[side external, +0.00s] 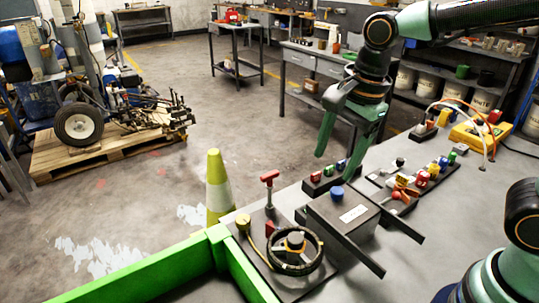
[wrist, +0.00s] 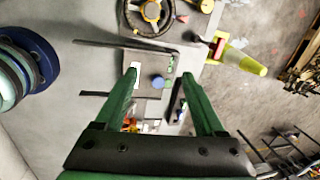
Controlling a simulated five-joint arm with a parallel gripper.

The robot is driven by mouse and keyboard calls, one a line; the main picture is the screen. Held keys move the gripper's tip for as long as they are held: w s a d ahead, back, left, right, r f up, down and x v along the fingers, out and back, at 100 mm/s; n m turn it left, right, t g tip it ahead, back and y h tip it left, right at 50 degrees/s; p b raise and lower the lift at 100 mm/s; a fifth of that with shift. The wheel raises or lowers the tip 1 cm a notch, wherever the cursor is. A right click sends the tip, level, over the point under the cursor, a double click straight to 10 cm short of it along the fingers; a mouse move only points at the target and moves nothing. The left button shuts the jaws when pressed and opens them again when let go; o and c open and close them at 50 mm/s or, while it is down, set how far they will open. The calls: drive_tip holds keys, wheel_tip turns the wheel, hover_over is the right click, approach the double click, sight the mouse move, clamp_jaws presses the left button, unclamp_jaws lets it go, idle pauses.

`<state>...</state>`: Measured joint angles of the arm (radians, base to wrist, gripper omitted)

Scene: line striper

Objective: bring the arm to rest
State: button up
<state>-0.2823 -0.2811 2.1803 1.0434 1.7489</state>
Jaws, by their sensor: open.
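My gripper (side external: 342,152) is raised over the grey work table (side external: 475,215), with its two green fingers pointing down and spread apart. Nothing is between the fingers. In the wrist view my gripper (wrist: 158,75) also shows open. Below it is a dark grey box (side external: 331,212) with a blue knob (side external: 337,192) on top and a white label. The knob also shows in the wrist view (wrist: 158,82), beyond the fingertips. The fingers look apart from the box and the controls.
A black handwheel (side external: 318,255) and a red T-handle (side external: 269,178) stand left of the box. Small coloured controls and a yellow box (side external: 476,137) lie to the right. A green rail (side external: 135,272) edges the front left. A yellow-white cone (side external: 218,185) stands beyond the table.

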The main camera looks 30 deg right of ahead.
drive_tip(key=s+d+r+n+t, duration=0.1)
drive_tip(key=s+d+n+t, duration=0.2)
drive_tip(key=d+n, duration=0.6)
drive_tip(key=n, duration=0.7)
drive_tip(key=shift+r+n+h, duration=0.3)
drive_tip(key=shift+r+n, duration=0.05)
drive_tip(key=shift+n, duration=0.05)
